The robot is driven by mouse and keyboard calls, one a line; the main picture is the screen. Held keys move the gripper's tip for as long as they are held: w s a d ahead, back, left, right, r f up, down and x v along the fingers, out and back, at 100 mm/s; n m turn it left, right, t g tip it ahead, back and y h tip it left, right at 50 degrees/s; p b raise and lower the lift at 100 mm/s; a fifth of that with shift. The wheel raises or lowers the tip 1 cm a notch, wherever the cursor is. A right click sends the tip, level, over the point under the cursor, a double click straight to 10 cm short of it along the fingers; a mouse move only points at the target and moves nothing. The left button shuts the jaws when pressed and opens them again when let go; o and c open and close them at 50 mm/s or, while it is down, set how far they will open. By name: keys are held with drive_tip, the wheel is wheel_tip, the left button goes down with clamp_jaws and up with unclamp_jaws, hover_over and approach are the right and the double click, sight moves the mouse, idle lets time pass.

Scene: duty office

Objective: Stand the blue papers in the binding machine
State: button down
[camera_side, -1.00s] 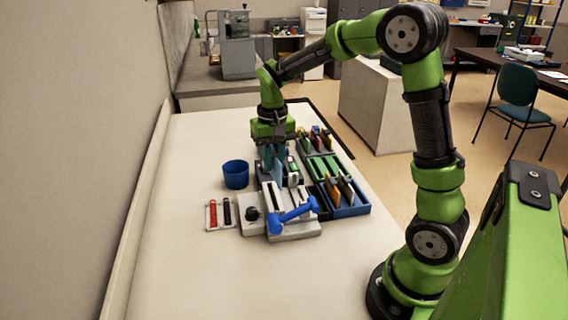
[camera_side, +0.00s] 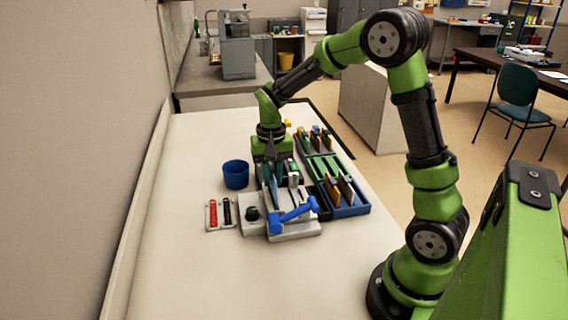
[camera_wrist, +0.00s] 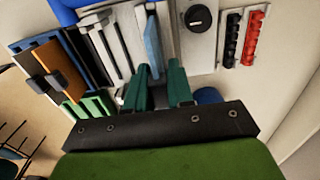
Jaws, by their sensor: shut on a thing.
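My gripper (camera_side: 268,160) is lowered at the far end of the binding machine (camera_side: 292,229). In the wrist view, the fingers of my gripper (camera_wrist: 158,68) are shut on the blue papers (camera_wrist: 152,42), a narrow blue edge running out past the fingertips. The papers stand on edge, over or in the slotted part of the machine (camera_wrist: 120,42). I cannot tell whether their lower edge is down in a slot. The machine has a blue lever (camera_side: 294,214) at its near end.
A blue cup (camera_side: 236,174) stands left of my gripper. A tray with red and black combs (camera_side: 219,215) lies left of the machine, beside a black knob (camera_side: 252,214). Racks of coloured clipped papers (camera_side: 350,210) stand close on the right. The table's left and front are clear.

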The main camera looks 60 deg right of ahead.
sight(272, 185)
drive_tip(key=shift+f, duration=1.75)
drive_tip(key=c, duration=0.9)
unclamp_jaws()
drive_tip(key=shift+r, duration=0.1)
drive_tip(key=shift+r, duration=4.45)
